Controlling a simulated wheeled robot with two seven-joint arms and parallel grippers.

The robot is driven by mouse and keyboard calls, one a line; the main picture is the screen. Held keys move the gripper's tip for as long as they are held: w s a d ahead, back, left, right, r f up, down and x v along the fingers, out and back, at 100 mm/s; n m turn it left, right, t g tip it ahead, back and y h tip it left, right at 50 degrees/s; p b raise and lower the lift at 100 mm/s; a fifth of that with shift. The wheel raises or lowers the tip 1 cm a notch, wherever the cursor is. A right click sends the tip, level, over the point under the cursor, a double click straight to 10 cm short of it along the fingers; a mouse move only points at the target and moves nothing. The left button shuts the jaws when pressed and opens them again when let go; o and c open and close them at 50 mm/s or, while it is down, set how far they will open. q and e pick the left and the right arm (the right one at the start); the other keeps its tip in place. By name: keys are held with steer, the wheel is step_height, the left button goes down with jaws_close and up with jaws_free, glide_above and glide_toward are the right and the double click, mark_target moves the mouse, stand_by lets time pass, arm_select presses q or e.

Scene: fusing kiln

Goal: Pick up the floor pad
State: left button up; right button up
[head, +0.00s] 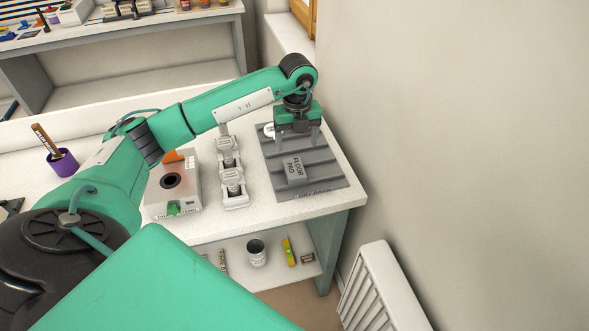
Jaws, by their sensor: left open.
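The floor pad (294,170) is a small grey block with its name printed on it. It lies on a dark grey ridged rack (322,172) near the right end of the white table. My left gripper (296,143) points down over the back part of the rack, behind the floor pad in the picture. Its two fingers are apart with nothing seen between them. I cannot tell its exact height above the rack. My right gripper is not in view.
Left of the rack stand a grey clamp-like fixture (232,178) and a pale box with a round dark hole (173,190). A purple cup (63,163) stands farther left. A wall (450,120) and radiator (382,290) are at the right.

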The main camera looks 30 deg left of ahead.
arm_select(q)
steer(key=p, duration=0.1)
glide_above(295, 169)
steer(key=f, duration=0.5)
steer(key=shift+w+d+f, duration=0.1)
steer(key=shift+w, duration=0.15)
steer(key=shift+s+f+p, duration=0.1)
steer(key=shift+f+p, duration=0.35)
steer(key=shift+f, duration=0.05)
steer(key=f+p, duration=0.1)
steer(key=f, duration=0.2)
steer(key=shift+s+f+p, duration=0.2)
steer(key=shift+p, duration=0.15)
steer(key=shift+f, duration=0.55)
steer(key=c, duration=1)
